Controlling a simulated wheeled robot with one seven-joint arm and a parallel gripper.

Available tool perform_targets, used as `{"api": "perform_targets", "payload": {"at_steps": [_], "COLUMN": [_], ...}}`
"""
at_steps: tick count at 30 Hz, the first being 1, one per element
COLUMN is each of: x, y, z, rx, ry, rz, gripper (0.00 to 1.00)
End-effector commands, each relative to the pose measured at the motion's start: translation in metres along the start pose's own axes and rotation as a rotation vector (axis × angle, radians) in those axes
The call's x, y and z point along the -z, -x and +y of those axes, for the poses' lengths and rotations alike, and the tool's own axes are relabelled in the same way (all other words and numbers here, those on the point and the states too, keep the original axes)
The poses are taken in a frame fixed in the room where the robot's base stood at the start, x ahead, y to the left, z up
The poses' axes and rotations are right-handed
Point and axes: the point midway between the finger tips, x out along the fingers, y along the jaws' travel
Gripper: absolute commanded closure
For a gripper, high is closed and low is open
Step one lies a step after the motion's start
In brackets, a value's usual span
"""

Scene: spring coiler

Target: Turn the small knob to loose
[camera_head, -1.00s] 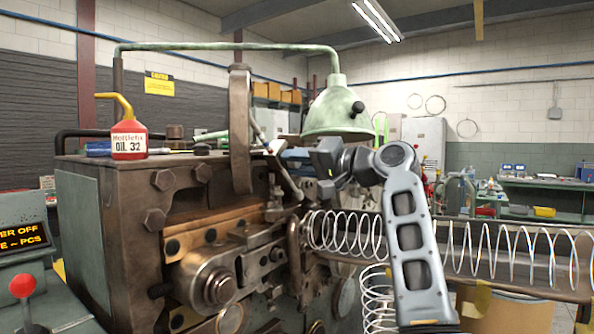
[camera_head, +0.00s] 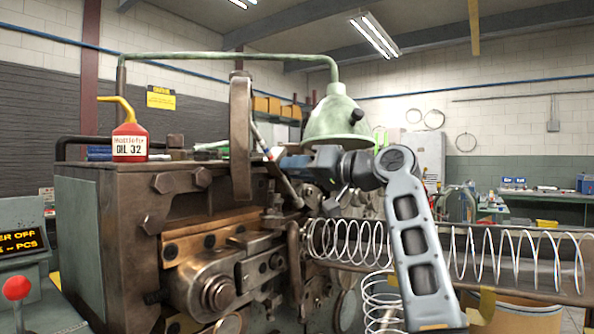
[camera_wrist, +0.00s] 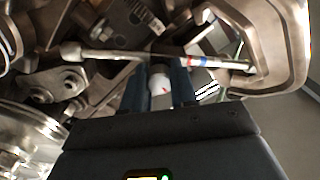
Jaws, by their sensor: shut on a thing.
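In the head view my gripper (camera_head: 306,164) is at the right side of the spring coiler (camera_head: 130,190), below the green lamp. The knob itself is too small or hidden to make out there.
The green lamp (camera_head: 335,117) hangs just above my wrist. A red oil can (camera_head: 130,142) stands on top of the machine. A long wire spring (camera_head: 345,238) lies in the trough below my arm. A curved metal housing (camera_wrist: 285,50) is close on the right in the wrist view.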

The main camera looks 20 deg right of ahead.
Motion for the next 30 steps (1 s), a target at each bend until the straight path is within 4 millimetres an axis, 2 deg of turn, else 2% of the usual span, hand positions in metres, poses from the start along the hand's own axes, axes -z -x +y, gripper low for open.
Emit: {"api": "perform_targets", "payload": {"at_steps": [5, 6, 14, 23, 30], "x": [-0.002, -0.002, -0.001, 0.0, -0.001], "y": [0.0, 0.0, 0.0, 0.004, 0.038], "z": [0.002, 0.002, 0.001, 0.001, 0.002], "rx": [-0.002, -0.002, -0.001, -0.001, -0.002], "ry": [-0.002, -0.002, -0.001, -0.001, 0.0], "rz": [-0.005, -0.005, -0.002, 0.0, 0.001], "gripper": [1.0, 0.72, 0.47, 0.47, 0.47]}}
